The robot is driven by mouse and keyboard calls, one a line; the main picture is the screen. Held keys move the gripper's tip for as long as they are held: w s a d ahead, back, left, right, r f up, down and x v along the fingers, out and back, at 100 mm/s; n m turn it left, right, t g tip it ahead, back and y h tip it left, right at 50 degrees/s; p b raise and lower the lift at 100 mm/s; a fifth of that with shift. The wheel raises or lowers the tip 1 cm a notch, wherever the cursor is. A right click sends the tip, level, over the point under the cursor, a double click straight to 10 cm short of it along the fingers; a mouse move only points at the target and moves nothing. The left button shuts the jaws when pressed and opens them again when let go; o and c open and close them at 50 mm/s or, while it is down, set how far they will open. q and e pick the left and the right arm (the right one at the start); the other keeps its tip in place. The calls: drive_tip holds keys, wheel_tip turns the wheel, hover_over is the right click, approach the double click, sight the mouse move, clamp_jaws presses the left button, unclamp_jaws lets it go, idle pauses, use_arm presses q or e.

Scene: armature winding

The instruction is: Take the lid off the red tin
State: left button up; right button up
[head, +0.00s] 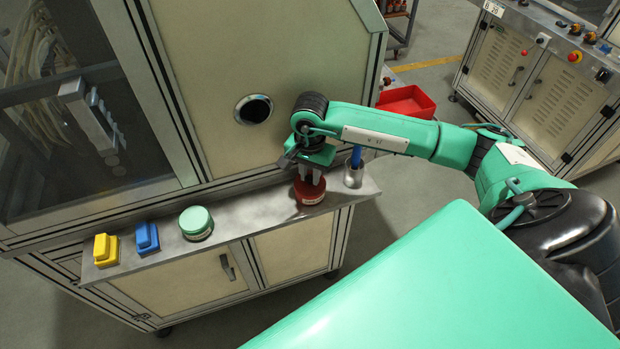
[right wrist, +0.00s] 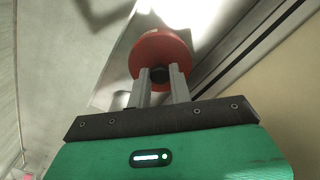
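The red tin (head: 310,193) stands upright near the right end of the narrow metal shelf, directly under my right gripper (head: 312,178). In the right wrist view its round red lid (right wrist: 150,52) has a dark knob (right wrist: 160,76) in the middle. The two fingers of my right gripper (right wrist: 161,82) stand on either side of this knob and appear to touch it, with no clear gap. The lid appears seated on the tin, but the seam is hard to see. My left gripper is not in view.
A metal cup (head: 353,176) with a blue item stands close to the right of the tin. The machine panel (head: 215,70) rises behind.

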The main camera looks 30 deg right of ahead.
clamp_jaws()
drive_tip(key=shift+r, duration=0.1)
drive_tip(key=shift+r+b, duration=0.4)
drive_tip(key=shift+r, duration=0.2)
wheel_tip(320, 180, up, 12)
drive_tip(key=b, duration=0.4)
wheel_tip(320, 180, up, 14)
drive_tip(key=r, duration=0.1)
hover_over(310, 177)
drive_tip(key=shift+f, duration=0.25)
